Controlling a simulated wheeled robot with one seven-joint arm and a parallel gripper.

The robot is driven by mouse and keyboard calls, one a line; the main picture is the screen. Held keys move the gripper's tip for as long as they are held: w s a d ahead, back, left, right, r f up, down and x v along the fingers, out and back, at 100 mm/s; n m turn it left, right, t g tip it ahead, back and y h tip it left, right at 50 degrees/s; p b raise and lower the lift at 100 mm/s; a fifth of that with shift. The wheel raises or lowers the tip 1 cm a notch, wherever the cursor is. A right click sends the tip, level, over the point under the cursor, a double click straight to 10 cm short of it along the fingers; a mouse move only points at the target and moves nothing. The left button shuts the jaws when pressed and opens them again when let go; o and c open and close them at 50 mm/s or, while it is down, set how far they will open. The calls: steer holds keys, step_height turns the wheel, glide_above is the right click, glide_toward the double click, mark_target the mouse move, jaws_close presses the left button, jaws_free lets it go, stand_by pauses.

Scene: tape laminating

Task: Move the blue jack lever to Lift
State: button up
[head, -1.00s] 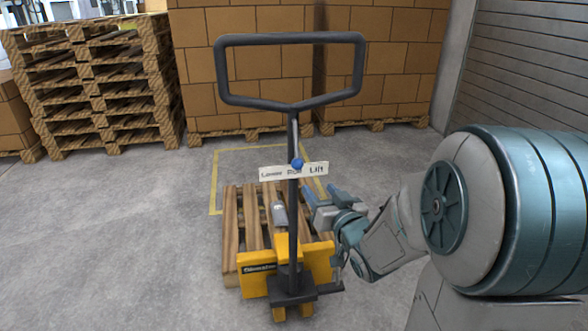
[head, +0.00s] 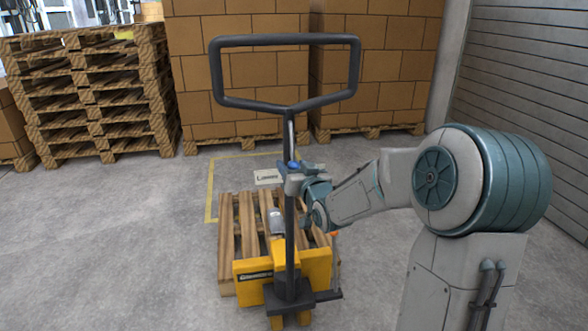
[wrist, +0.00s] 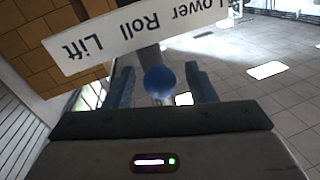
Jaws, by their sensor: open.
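The blue lever knob (head: 292,166) sits on the upright of the pallet jack's dark handle (head: 289,240), at the label plate (head: 267,177). In the wrist view the plate (wrist: 130,35) reads "Lower Roll Lift" upside down. There the blue knob (wrist: 160,82) lies between my two open fingers, below the "Roll" part of the plate. I see gaps on both sides of it, and no clear contact.
The yellow jack body (head: 318,265) stands at a wooden pallet (head: 228,240) on the floor. Stacked pallets (head: 90,95) and boxes on pallets (head: 250,75) stand behind. A shuttered wall (head: 520,80) is at the right. The handle loop (head: 285,40) rises above my gripper.

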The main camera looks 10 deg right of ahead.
steer(key=shift+w, duration=0.1)
jaws_close()
steer(key=shift+d, duration=0.1)
steer(key=shift+d+r+n+g+b, duration=0.15)
steer(key=shift+d+r+n, duration=0.05)
steer(key=shift+d+n, duration=0.65)
steer(key=shift+d+r+n+g+b, duration=0.1)
steer(key=shift+d+r+n, duration=0.15)
steer(key=shift+d+n, duration=0.6)
steer(key=shift+d+r+n+g+b, duration=0.2)
steer(key=shift+d+n, duration=0.5)
steer(key=shift+n, duration=0.3)
jaws_free()
